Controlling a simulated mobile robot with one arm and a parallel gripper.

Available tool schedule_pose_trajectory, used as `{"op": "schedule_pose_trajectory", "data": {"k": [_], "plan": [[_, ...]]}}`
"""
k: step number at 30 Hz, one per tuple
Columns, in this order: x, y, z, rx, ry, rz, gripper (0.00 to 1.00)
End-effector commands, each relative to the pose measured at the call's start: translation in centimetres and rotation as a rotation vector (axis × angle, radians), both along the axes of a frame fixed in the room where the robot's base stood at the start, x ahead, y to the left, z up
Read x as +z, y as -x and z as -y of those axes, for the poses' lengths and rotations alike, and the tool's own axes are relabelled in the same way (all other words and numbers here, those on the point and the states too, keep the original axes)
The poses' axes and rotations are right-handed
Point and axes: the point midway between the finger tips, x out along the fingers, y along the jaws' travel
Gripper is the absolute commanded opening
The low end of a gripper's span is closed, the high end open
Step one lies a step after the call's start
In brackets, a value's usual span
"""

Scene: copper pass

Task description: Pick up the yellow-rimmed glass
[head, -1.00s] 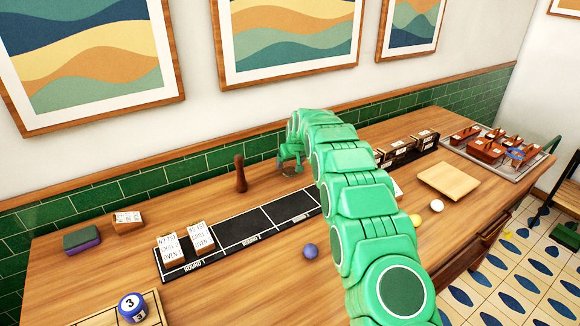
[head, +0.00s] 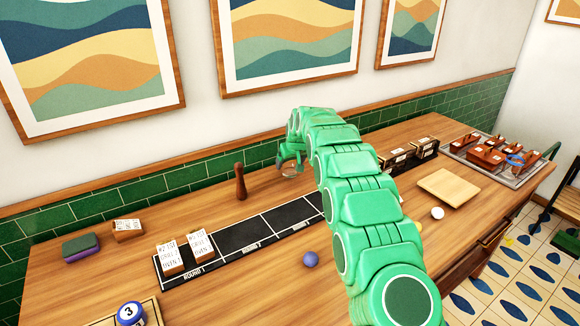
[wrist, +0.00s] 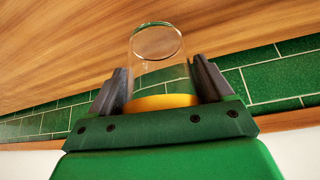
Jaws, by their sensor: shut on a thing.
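The yellow-rimmed glass (wrist: 157,55) is clear, with a yellow band at the end nearest my palm. In the wrist view it sits between the two dark fingers of my gripper (wrist: 161,80), which is shut on it. In the head view the glass (head: 290,169) shows small beneath my green gripper (head: 288,160), at the back of the wooden counter near the green tiles. My arm hides part of the counter to its right. The gap between glass and counter is hard to judge.
A brown wooden mill (head: 240,183) stands left of the glass. A black strip (head: 237,235) with labelled blocks lies in front. A purple ball (head: 311,259), a wooden board (head: 450,186) and a tray of brown items (head: 528,172) are also on the counter.

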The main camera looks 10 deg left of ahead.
Motion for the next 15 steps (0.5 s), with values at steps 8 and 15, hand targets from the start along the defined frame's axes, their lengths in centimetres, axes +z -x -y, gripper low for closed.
{"op": "schedule_pose_trajectory", "data": {"k": [8,15], "plan": [[1.8,1.1,0.5,-0.001,-0.001,0.004,0.42],[4.0,2.9,1.3,-0.002,0.000,0.002,0.42]]}}
